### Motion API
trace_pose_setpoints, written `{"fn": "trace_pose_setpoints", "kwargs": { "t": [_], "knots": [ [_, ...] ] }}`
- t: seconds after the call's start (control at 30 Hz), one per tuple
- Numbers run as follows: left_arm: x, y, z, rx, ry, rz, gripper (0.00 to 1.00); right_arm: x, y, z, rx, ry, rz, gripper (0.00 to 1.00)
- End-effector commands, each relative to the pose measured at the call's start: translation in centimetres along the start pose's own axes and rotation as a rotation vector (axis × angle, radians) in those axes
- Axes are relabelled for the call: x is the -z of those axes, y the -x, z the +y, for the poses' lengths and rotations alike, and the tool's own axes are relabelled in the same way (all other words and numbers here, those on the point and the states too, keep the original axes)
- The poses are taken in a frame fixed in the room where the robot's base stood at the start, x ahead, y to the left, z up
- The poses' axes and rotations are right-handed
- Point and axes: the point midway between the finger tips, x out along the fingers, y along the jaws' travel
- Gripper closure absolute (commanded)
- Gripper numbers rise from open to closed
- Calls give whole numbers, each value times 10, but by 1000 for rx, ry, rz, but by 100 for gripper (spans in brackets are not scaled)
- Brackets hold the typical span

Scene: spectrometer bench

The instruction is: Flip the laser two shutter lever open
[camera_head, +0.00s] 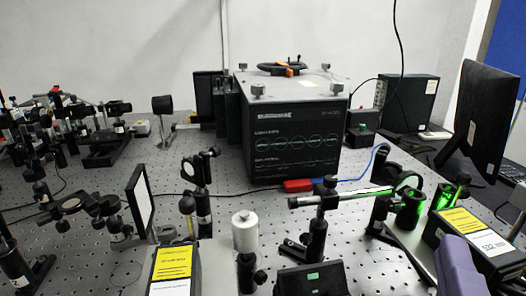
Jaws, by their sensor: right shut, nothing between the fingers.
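Two laser boxes with yellow warning labels stand on the bench: one at the lower left (176,266), the other, labelled 532 nm (478,240), at the lower right. Which is laser two cannot be read. Bright green light shows on the mounts (410,208) beside the right box. I cannot make out a shutter lever for certain. The purple-grey part of my right gripper (455,262) is at the lower right edge, in front of the 532 nm box and partly covering it. It is shut and empty; its fingertips are not distinct. My left gripper is not in view.
A large black spectrometer (292,140) stands at the back centre. A small red box (298,185) with a blue cable is before it. Posts, a white cylinder (245,232), a white-faced panel (140,200) and a green-marked black block (312,280) crowd the front. A monitor (487,115) stands right.

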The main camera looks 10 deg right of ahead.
Motion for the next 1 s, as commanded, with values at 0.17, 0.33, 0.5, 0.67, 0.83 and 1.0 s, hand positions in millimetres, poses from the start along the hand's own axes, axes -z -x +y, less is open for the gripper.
{"fn": "trace_pose_setpoints", "kwargs": {
  "t": [0.17,0.33,0.5,0.67,0.83,1.0],
  "knots": [
    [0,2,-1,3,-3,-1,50,0,-22,2,-5,0,-1,100],
    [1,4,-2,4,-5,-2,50,0,-58,2,-6,1,-1,100],
    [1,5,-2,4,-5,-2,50,0,-94,2,-5,0,-1,100],
    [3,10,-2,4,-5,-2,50,-16,-113,2,-2,5,0,100],
    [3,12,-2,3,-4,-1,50,-26,-124,0,0,2,0,100],
    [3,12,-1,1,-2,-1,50,-29,-126,0,1,1,0,100]
  ]
}}
